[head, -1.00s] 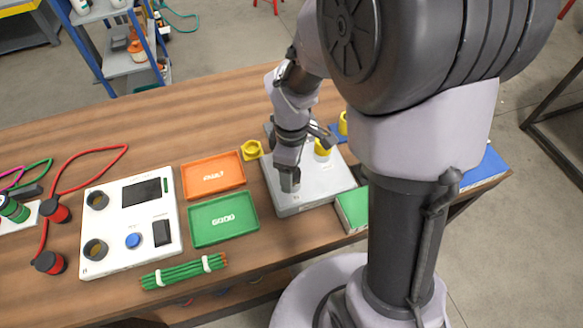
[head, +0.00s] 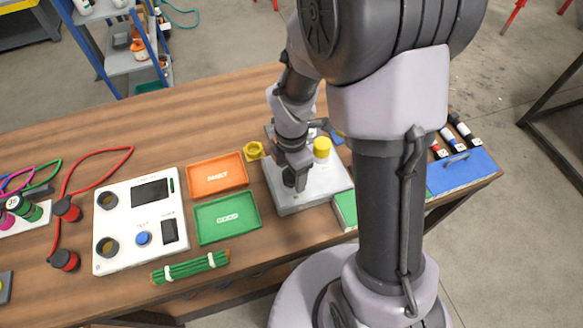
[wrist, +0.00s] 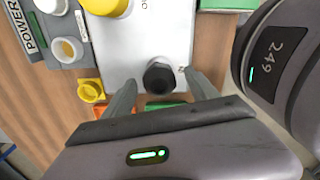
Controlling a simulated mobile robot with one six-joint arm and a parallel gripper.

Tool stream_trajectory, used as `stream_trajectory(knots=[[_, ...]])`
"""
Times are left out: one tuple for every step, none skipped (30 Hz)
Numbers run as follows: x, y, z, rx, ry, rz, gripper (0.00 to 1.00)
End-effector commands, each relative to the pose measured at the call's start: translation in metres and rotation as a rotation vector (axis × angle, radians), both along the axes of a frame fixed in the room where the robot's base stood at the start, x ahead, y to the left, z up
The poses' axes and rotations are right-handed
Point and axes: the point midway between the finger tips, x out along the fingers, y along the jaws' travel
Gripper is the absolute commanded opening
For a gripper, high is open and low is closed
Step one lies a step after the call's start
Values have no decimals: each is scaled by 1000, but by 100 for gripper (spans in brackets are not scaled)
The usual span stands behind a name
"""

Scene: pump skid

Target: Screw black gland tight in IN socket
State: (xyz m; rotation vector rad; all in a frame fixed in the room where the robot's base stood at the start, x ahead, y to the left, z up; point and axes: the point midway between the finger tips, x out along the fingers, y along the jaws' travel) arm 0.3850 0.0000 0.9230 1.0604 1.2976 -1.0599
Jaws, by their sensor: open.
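The black gland (wrist: 160,77) stands in a socket near a corner of the pale grey box (wrist: 135,40), its hex head facing the wrist camera. The printing beside it is too small to read surely. My gripper (wrist: 163,85) is open, with one finger on each side of the gland and a visible gap to it. In the head view my gripper (head: 290,181) is low over the near left part of the box (head: 310,199), mostly hiding the gland. How deep the gland sits, I cannot tell.
A yellow gland (head: 322,147) stands on the box; a yellow nut (head: 254,150) lies beside it. Orange (head: 216,175) and green (head: 226,218) trays, a white tester (head: 140,226) and a bundle of green wires (head: 190,267) lie left. A blue case (head: 462,171) lies right.

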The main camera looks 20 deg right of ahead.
Motion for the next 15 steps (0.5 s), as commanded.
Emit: stream_trajectory(knots=[[0, 0, 0, 0, 0, -1, 64], [0, 0, 0, 0, 0, -1, 58], [0, 0, 0, 0, 0, -1, 50], [0, 0, 0, 0, 0, -2, 44], [0, 0, 0, 0, 0, -2, 38], [0, 0, 0, 0, 0, -2, 30], [0, 0, 0, 0, 0, -2, 25], [0, 0, 0, 0, 0, -2, 19], [0, 0, 0, 0, 0, -3, 11], [0, 0, 0, 0, 0, -3, 5], [0, 0, 0, 0, 0, -4, 4], [0, 0, -1, 0, 0, -26, 4], [0, 0, -1, 0, 0, -69, 4], [0, 0, -2, 0, -1, -131, 4], [0, 0, -2, -1, -1, -218, 4]])
